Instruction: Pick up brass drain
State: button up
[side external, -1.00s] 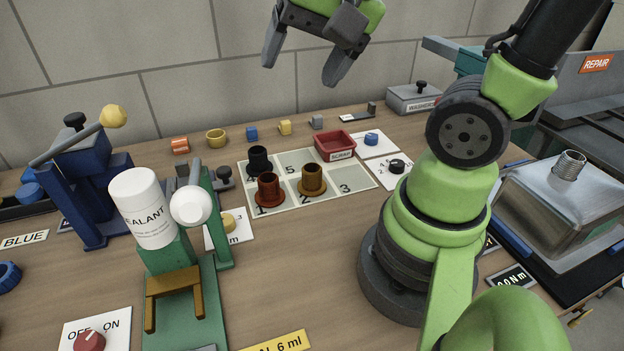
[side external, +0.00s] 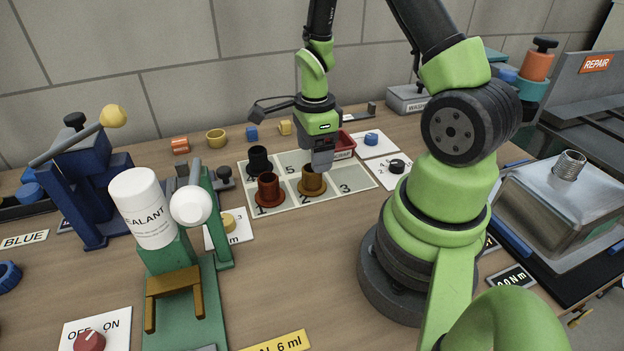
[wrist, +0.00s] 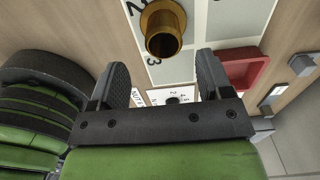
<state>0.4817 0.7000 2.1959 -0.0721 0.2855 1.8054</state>
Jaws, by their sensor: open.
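The brass drain (side external: 312,184) is a gold-brown flanged tube standing upright in cell 2 of the white numbered mat (side external: 352,181). In the wrist view the brass drain (wrist: 164,30) shows its open mouth, at the top of the picture beyond the fingertips. My gripper (side external: 322,160) points down just above it and hides part of its top in the side view. In the wrist view my gripper (wrist: 163,72) is open, with nothing between its fingers. I cannot tell whether a finger touches the drain.
A red-brown drain (side external: 269,190) stands close by in cell 1, and a black one (side external: 258,160) behind it. The red scrap tray (wrist: 243,66) is beside my gripper. Cell 3 is empty. A sealant bottle (side external: 143,208) in a green stand is at left front.

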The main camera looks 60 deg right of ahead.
aim_at(312, 178)
jog(key=shift+w+f, duration=0.15)
jog(key=shift+f, duration=1.35)
jog(key=shift+w+f, duration=0.1)
jog(key=shift+f, duration=1.4)
jog(key=shift+c, duration=0.4)
jog(key=c, duration=1)
